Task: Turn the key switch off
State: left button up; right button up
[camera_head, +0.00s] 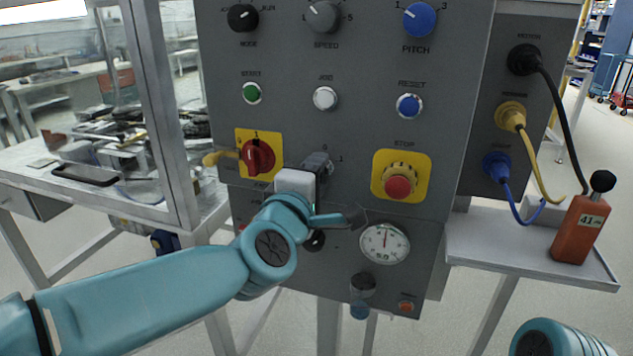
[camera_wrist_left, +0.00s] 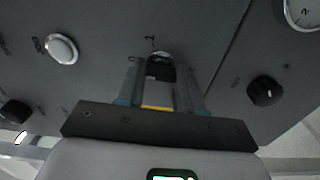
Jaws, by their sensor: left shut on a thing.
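The key switch (camera_wrist_left: 158,56) is on the grey control panel, with its round metal collar showing just past my fingertips in the left wrist view. My left gripper (camera_head: 318,164) reaches the panel between the yellow-backed red rotary switch and the stop button. It is shut on the key, and the fingers (camera_wrist_left: 160,82) lie on either side of it. The fingers hide most of the key, so I cannot tell which mark it points to. In the head view, the marks 0 and 1 show above and right of the fingertips. My right gripper is out of view.
A red rotary switch (camera_head: 257,157) is close left of my gripper, and a red stop button (camera_head: 398,186) is to its right. A gauge (camera_head: 384,244) sits below. An orange handheld box (camera_head: 580,229) stands on the right shelf, near hanging cables (camera_head: 533,170).

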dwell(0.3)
pick_arm(q)
jog(key=o, duration=1)
jog(key=shift+o, duration=0.2)
jog(key=p+v, duration=0.1)
jog(key=v, duration=1.5)
jog(key=shift+p, duration=0.3)
jog(key=shift+s+a, duration=0.1)
